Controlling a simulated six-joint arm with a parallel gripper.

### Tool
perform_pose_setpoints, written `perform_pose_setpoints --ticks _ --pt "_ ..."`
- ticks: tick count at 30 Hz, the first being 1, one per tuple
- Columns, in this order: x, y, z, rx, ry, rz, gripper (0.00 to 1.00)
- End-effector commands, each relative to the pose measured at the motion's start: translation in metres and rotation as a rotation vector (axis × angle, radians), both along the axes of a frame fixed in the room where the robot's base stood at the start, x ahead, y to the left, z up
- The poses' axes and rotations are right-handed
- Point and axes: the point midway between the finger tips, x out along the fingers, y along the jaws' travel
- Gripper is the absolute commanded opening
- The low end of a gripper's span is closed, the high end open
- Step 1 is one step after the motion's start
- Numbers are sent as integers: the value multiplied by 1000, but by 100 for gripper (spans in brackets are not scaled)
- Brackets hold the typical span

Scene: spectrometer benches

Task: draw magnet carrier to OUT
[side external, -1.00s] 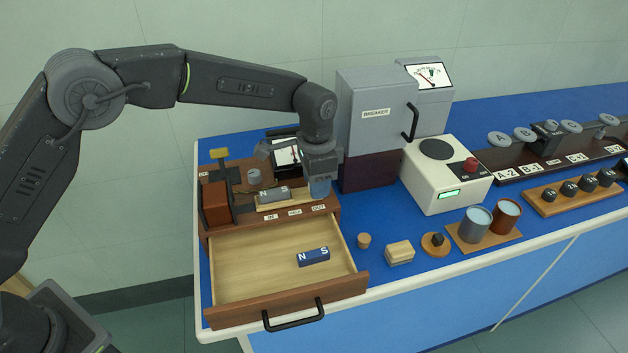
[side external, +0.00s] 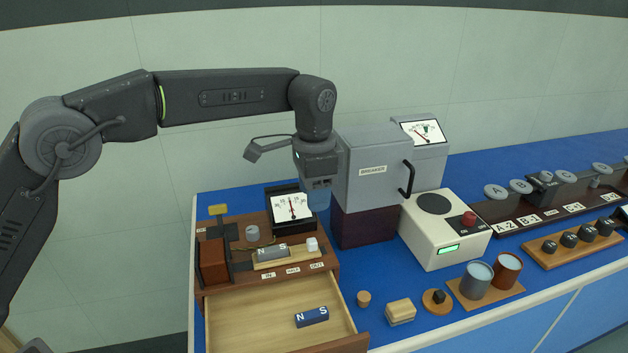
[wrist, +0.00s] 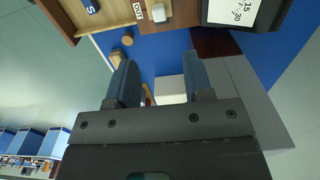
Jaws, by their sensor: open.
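The magnet carrier, a pale wooden slide (side external: 288,259), lies on the brown cabinet top behind the IN, HALF and OUT labels. A grey N-S magnet (side external: 271,254) rests on it. A white knob (side external: 312,244) stands at its right end, by the OUT label (side external: 317,266). The knob also shows in the wrist view (wrist: 160,12), beside the OUT label (wrist: 139,12) and past the fingertips. My gripper (side external: 318,201) hangs above the knob, apart from it, fingers down. In the wrist view my gripper (wrist: 162,80) is open, with nothing held between its fingers.
A meter (side external: 291,207) stands behind the carrier. The grey breaker box (side external: 372,170) is close right of my gripper. Below, an open drawer (side external: 250,318) holds a blue N-S magnet (side external: 312,316). A cream box (side external: 445,230) stands farther right.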

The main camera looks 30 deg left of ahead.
Motion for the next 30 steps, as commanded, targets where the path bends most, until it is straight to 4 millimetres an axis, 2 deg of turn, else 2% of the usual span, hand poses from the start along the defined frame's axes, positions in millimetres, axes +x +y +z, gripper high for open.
perform_pose_setpoints --ticks 3,6,23,26,30 --pt "0 0 14 -1 -2 0 47" --pt "0 0 20 0 -1 0 47" --pt "-1 2 25 -1 -4 5 47" --pt "-7 11 37 -8 -20 33 47" --pt "-30 39 67 -26 -73 118 47"
